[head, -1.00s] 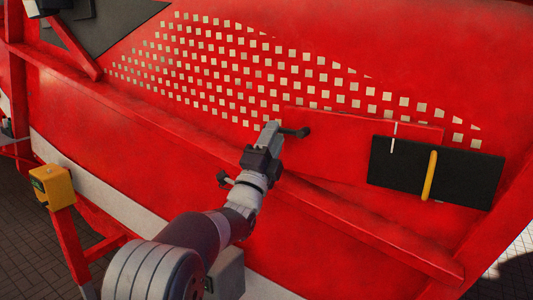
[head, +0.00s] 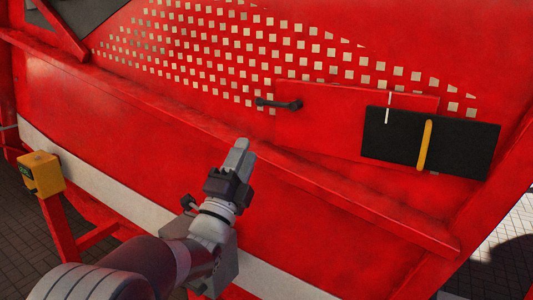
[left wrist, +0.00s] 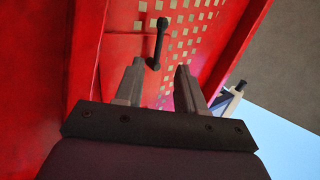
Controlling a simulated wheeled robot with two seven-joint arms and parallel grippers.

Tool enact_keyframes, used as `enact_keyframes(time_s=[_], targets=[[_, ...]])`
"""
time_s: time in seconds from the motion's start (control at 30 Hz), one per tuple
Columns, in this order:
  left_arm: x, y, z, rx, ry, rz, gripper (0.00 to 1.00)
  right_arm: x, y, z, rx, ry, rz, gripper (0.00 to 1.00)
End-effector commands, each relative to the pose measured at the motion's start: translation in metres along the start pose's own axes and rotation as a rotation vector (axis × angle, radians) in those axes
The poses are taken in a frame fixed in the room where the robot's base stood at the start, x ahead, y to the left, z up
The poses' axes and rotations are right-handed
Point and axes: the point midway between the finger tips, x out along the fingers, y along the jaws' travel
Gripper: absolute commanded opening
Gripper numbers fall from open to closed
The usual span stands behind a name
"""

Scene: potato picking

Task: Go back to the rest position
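My left gripper (head: 240,152) is in front of the red machine wall, below and left of a black handle (head: 279,104) on a red hatch (head: 330,125). It is apart from the handle. In the left wrist view my gripper's two fingers (left wrist: 157,85) stand apart with nothing between them. The black handle (left wrist: 158,44) shows beyond the fingertips, at the upper edge of the gap. My right gripper is in neither view.
A red ledge (head: 300,180) runs along the machine wall below the hatch. A black panel with a yellow bar (head: 460,145) is at the right. A yellow box (head: 41,174) stands on a red post at the left. The wall above has many square holes.

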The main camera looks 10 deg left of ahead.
Motion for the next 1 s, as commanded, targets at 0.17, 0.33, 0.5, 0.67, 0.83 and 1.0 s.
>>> enact_keyframes(time_s=[0.17, 0.33, 0.5, 0.67, 0.83, 1.0], targets=[[-0.008, 0.039, 0.012, -0.215, -0.082, 0.171, 0.39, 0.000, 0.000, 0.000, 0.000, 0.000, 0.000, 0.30], [-0.111, 0.153, 0.034, -0.730, -0.584, 0.717, 0.39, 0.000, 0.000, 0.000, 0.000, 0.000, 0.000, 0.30], [-0.252, 0.191, 0.010, -1.007, -1.172, 1.072, 0.39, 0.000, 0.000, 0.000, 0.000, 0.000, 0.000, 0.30], [-0.357, 0.176, -0.024, -1.043, -1.616, 1.273, 0.39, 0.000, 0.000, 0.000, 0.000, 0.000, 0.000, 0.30], [-0.363, 0.117, -0.051, -0.993, -1.712, 1.389, 0.39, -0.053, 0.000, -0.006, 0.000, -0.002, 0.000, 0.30], [-0.335, 0.075, -0.052, -0.992, -1.711, 1.389, 0.39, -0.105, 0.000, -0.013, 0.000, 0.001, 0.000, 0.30]])
